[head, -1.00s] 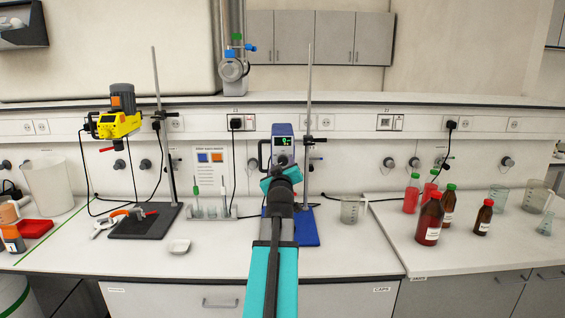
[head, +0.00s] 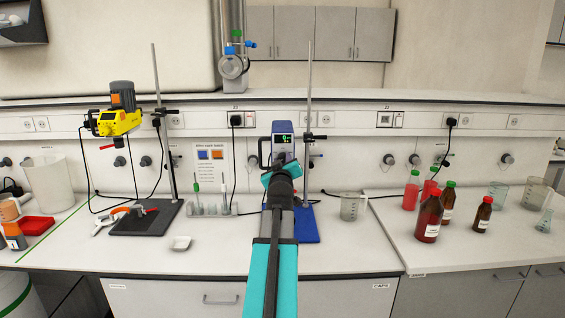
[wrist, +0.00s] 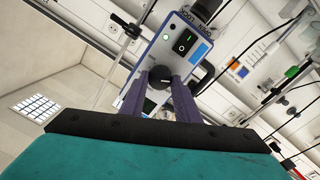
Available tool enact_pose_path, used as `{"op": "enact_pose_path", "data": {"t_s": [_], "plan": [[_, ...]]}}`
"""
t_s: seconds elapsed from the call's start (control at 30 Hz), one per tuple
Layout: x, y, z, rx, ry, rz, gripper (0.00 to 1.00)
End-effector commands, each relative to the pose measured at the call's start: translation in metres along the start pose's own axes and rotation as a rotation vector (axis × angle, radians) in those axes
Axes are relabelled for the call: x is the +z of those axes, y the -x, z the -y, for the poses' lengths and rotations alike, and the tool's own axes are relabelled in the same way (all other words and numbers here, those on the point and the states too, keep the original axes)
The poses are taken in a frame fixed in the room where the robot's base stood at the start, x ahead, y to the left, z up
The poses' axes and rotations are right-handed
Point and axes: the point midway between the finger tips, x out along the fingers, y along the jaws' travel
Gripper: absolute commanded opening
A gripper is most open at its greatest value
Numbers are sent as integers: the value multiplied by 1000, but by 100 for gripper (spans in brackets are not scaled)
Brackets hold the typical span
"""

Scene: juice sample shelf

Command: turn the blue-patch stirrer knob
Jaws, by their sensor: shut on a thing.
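The blue-and-grey stirrer (head: 283,142) with a small green display hangs on a stand behind my arm in the head view. In the wrist view its front panel (wrist: 181,42) shows a switch, a green light and a blue patch. The black stirrer knob (wrist: 160,77) sits between the fingertips of my gripper (wrist: 161,80), which are shut on it from both sides. In the head view my arm hides the knob and the fingertips.
A yellow stirrer (head: 119,122) hangs on another stand at left. A glass beaker (head: 352,206) and brown bottles (head: 429,217) stand to the right. A small white dish (head: 181,243) lies near the front edge. A cable runs along the bench.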

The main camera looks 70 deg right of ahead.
Motion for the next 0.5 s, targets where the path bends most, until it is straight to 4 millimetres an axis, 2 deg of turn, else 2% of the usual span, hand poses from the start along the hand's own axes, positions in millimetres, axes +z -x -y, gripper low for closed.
{"op": "enact_pose_path", "data": {"t_s": [0.27, 0.5], "plan": [[1, 0, 0, -1, -29, 1, 6], [2, -1, 1, -3, -124, 4, 7]]}}
